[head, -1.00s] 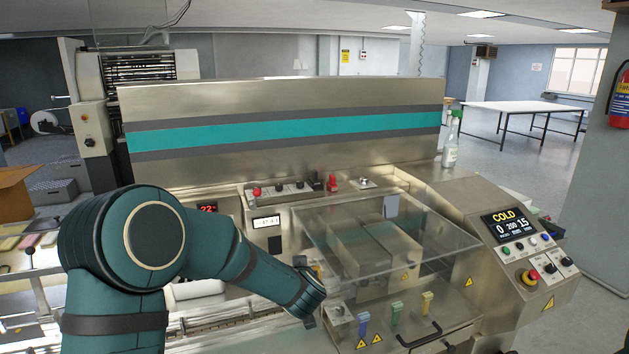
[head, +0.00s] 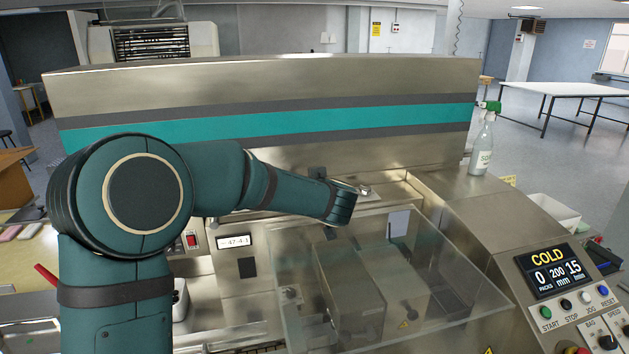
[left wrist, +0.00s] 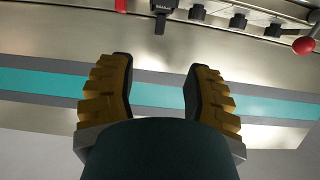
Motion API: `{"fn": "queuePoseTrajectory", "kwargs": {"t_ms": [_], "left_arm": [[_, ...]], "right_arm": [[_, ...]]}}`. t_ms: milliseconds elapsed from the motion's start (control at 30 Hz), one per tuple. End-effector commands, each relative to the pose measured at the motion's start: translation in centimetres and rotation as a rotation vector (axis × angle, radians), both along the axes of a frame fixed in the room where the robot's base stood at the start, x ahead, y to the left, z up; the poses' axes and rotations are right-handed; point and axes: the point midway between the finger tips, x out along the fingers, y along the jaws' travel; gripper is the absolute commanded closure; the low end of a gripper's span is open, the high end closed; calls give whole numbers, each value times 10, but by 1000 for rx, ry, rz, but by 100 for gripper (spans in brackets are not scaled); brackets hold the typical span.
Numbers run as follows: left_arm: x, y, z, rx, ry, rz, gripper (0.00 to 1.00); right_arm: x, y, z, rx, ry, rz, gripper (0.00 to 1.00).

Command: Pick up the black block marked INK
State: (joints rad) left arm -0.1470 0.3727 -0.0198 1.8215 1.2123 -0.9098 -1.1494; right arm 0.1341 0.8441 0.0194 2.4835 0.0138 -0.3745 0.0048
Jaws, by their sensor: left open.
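My left gripper (left wrist: 158,72) is open and empty in the left wrist view, with its two yellow, black-lined fingers spread apart. In the head view my left arm reaches across the machine, and its gripper is mostly hidden behind the wrist. I can read no INK marking in any view. A dark block-like item (left wrist: 165,5) shows at the top edge of the left wrist view, beyond the fingertips and apart from them; I cannot tell whether it is the INK block. My right gripper is not in view.
The flow wrapper's steel panel with a teal stripe (head: 280,125) stands behind my arm. A clear cover (head: 440,270) lies below the wrist. A control panel reading COLD (head: 548,270) and a spray bottle (head: 483,145) are at right. A red knob (left wrist: 303,45) and black knobs (left wrist: 238,20) line the machine.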

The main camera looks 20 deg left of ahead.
Motion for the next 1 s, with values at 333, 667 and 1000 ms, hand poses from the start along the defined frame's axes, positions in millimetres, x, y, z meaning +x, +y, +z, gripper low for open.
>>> {"fn": "queuePoseTrajectory", "kwargs": {"t_ms": [333,667,1000], "left_arm": [[26,20,-13,1,0,2,50],[62,47,-29,0,0,0,50],[88,70,-40,0,0,2,50]], "right_arm": [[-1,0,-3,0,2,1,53],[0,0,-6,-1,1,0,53],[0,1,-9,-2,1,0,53]]}}
